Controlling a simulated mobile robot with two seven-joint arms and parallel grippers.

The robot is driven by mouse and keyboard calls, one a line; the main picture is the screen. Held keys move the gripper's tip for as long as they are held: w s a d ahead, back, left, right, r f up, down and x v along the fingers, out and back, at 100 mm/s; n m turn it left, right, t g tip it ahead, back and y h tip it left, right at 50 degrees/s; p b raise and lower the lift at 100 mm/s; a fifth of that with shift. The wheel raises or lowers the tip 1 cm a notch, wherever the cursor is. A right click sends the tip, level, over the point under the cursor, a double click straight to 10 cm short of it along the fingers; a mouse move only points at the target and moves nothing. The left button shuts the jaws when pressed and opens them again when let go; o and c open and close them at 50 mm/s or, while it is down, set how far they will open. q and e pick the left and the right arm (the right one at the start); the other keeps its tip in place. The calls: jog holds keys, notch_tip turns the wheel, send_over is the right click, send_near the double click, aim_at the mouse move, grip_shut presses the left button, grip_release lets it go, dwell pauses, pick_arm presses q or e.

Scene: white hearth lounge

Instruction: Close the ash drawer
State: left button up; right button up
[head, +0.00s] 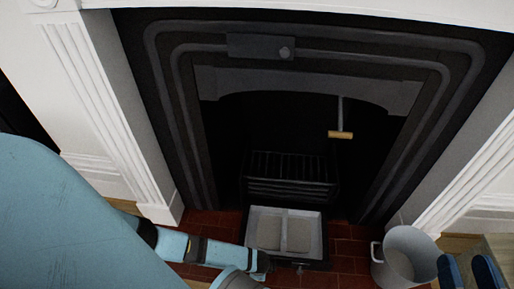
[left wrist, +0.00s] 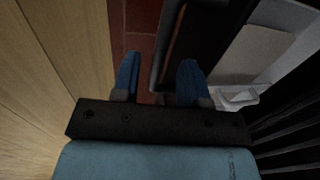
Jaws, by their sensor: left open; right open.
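The ash drawer (head: 322,237) is pulled out below the grate, on the red brick hearth. Its pale grey tray holds two flat light blocks. A small knob (head: 300,269) shows on its dark front. My left arm reaches in from the left to the drawer's near left corner; its fingers are hidden in the head view. In the left wrist view my left gripper (left wrist: 159,70) is open and empty, its right finger overlapping the dark drawer edge (left wrist: 182,40); contact cannot be told. My right gripper (head: 467,270) is open and empty at the lower right, apart from the drawer.
A grey metal bucket (head: 408,262) stands on the right of the hearth, beside my right gripper. The barred grate (head: 290,178) sits behind the drawer. A wooden-handled tool (head: 340,134) hangs in the fireplace opening. Brick floor (head: 348,250) is clear between drawer and bucket.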

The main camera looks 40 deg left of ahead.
pick_arm(q)
jog(key=shift+w+f+b, duration=0.15)
jog(key=shift+f+b, duration=0.25)
jog(key=shift+f, duration=0.25)
pick_arm(e)
jog(key=shift+w+r+n+t, duration=0.2)
jog(key=shift+w+n+t, duration=0.15)
jog(key=shift+n, duration=0.15)
